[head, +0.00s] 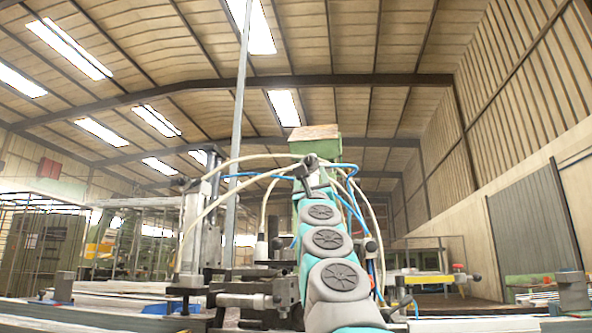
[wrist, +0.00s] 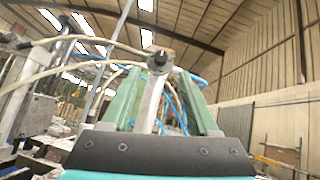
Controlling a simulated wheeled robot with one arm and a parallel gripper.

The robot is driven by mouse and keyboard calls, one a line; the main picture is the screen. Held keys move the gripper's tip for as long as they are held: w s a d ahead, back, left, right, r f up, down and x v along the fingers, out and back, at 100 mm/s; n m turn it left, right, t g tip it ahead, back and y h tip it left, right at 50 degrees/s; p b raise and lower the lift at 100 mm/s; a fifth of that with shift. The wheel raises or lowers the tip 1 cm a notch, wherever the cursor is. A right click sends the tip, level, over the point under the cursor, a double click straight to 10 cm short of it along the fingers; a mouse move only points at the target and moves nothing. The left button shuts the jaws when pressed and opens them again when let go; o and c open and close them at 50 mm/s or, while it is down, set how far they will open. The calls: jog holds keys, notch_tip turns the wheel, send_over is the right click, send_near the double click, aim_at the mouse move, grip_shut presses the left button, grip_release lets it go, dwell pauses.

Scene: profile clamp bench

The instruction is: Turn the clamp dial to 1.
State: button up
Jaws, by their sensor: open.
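A small dark round knob, which looks like the clamp dial (wrist: 158,61), sits on top of a pale grey upright piece in the wrist view. In the head view a dark clamp head (head: 310,168) stands just beyond the end of my teal arm. My gripper (wrist: 161,76) is open, its two green fingers spread left and right of the knob in the picture. The knob appears ahead of the fingers, and I see no contact. No numbers on the dial can be read. My arm hides most of my gripper in the head view.
Cream and blue hoses (head: 225,195) arch around the clamp area. A grey metal column and fittings (head: 195,225) stand at left. Bench rails (head: 110,299) run across the front. A yellow bar (head: 425,280) lies at right, with a grey block (head: 573,291) farther right.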

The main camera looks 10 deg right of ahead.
aim_at(309, 162)
jog(key=p+x, duration=0.6)
jog(key=p, duration=0.1)
jog(key=shift+d+r, duration=0.1)
jog(key=shift+r, duration=0.3)
jog(key=shift+w+r+p, duration=0.2)
jog(key=shift+w+p, duration=0.3)
jog(key=shift+p, duration=0.2)
grip_shut()
